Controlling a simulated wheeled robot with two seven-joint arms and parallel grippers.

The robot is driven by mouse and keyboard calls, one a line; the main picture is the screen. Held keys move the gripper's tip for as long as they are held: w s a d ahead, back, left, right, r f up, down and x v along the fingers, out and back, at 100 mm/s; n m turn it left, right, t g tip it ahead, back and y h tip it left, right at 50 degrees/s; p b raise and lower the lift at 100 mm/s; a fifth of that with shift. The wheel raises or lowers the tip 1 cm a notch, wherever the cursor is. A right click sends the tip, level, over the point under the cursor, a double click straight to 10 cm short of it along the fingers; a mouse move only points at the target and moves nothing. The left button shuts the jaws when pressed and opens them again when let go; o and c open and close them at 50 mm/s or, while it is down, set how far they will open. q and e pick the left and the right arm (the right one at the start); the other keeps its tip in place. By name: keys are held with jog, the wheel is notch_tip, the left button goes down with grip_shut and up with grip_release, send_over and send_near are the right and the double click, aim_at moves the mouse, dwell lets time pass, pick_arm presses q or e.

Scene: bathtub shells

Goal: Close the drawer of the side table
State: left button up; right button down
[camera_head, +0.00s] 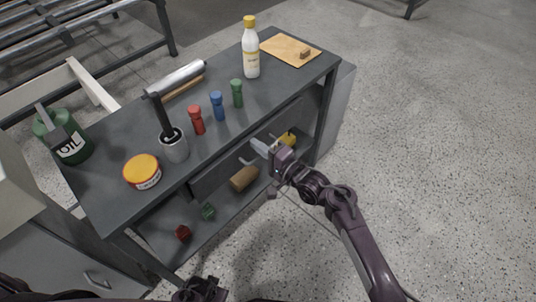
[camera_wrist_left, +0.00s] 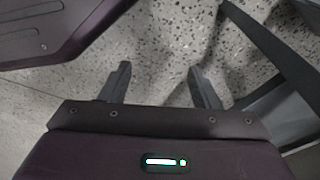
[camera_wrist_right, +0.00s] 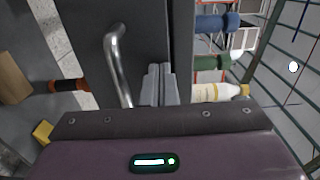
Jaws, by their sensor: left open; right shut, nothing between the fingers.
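The dark grey side table (camera_head: 118,113) stands across the middle of the head view. Its drawer (camera_head: 212,177) is on the near long side, under the top. The drawer front (camera_wrist_right: 80,35) and its curved metal handle (camera_wrist_right: 117,60) show in the right wrist view; how far the drawer stands out is hard to tell. My right gripper (camera_head: 262,147) is shut and empty at the drawer front, beside the handle; its fingertips (camera_wrist_right: 158,72) appear close to the front, contact unclear. My left gripper (camera_wrist_left: 160,80) is open and empty above the floor.
On the top stand a white bottle (camera_head: 251,52), red, blue and green shakers (camera_head: 218,106), a grey cup (camera_head: 174,147), a yellow-lidded tub (camera_head: 142,171) and an oil can (camera_head: 62,135). A lower shelf (camera_head: 222,207) holds small items. Speckled floor (camera_head: 430,130) is clear at right.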

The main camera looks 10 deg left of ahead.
pick_arm(q)
jog(key=shift+w+d+r, duration=0.2)
jog(key=shift+w+r, duration=0.3)
jog(key=shift+r, duration=0.05)
pick_arm(e)
jog(key=shift+w+a+r, duration=0.2)
jog(key=shift+w+a, duration=0.25)
jog(key=shift+a, duration=0.1)
pick_arm(q)
jog(key=shift+r, duration=0.1)
pick_arm(e)
jog(key=shift+r, duration=0.2)
pick_arm(q)
jog(key=shift+s, duration=0.1)
